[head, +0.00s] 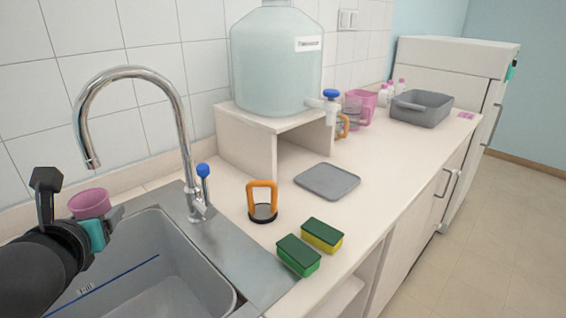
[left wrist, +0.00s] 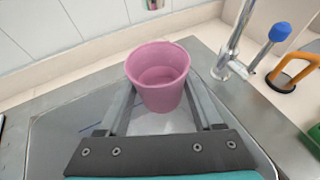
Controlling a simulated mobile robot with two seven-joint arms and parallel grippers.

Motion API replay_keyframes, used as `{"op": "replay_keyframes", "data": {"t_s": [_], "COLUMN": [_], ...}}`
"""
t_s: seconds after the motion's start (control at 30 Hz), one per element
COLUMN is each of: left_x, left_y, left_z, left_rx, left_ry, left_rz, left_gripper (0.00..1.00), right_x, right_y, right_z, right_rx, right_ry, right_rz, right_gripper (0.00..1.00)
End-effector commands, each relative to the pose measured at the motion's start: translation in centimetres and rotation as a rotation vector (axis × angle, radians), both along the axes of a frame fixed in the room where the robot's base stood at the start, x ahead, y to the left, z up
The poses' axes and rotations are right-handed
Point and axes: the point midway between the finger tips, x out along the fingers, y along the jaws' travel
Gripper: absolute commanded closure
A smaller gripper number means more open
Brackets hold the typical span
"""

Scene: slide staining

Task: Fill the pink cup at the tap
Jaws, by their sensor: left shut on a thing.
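The pink cup (head: 90,203) is upright in my left gripper (head: 104,222), just over the back left rim of the sink. In the left wrist view the cup (left wrist: 158,85) sits between the two fingers (left wrist: 158,92), its open top showing. I cannot tell whether there is liquid inside. The chrome tap (head: 187,140) arches over the sink, and in the head view its spout end hangs above the cup, apart from it. The tap's blue-topped lever (head: 203,171) stands at its base. No water stream shows. My right gripper is out of view.
The grey sink (head: 190,262) has a blue line marked "Fill". Right of it are an orange-handled black holder (head: 262,197), two sponges (head: 298,256), a grey tray (head: 327,181) and a big water tank (head: 275,62) on a stand. A pink jug (head: 361,106) and grey basin (head: 421,108) stand farther back.

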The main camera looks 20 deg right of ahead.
Motion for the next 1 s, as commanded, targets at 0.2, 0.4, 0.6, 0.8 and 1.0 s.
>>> {"op": "replay_keyframes", "data": {"t_s": [0.2,0.4,0.6,0.8,1.0], "left_x": [0.1,0.0,-0.1,-2.0,-4.0], "left_y": [0.0,0.0,0.1,2.5,4.5], "left_z": [2.5,4.6,5.6,5.4,5.2], "left_rx": [-0.001,-0.001,-0.001,-0.002,0.000], "left_ry": [-0.008,-0.006,-0.003,0.000,-0.001], "left_rz": [-0.001,0.000,0.001,0.033,0.063], "left_gripper": [0.84,0.84,0.84,0.84,0.84], "right_x": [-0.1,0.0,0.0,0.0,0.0], "right_y": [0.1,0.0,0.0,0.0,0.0], "right_z": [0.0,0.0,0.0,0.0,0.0], "right_rx": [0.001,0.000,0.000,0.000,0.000], "right_ry": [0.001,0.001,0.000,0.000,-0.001], "right_rz": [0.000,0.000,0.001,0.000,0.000], "right_gripper": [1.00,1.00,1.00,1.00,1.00]}}
